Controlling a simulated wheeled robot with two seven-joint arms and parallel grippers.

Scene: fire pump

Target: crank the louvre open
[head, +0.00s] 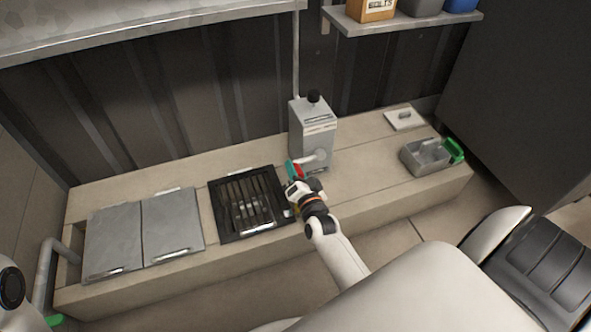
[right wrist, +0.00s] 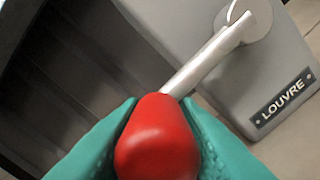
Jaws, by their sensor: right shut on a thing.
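The louvre crank box (head: 313,135) is a grey box on the bench, with a black knob on top. In the right wrist view its face carries a "LOUVRE" label (right wrist: 284,97). A metal crank arm (right wrist: 212,52) runs from its hub down to a red handle knob (right wrist: 158,140). My right gripper (head: 295,172) is shut on the red knob, its teal fingers on both sides of it. The louvre (head: 217,206) is a black slatted frame in the bench top, left of the box.
Two grey lidded panels (head: 113,240) lie left of the louvre. A grey open bin (head: 424,158) with a green part beside it and a small plate with a handle (head: 404,119) are at right. A shelf (head: 400,22) with containers hangs above. A pipe rises behind the box.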

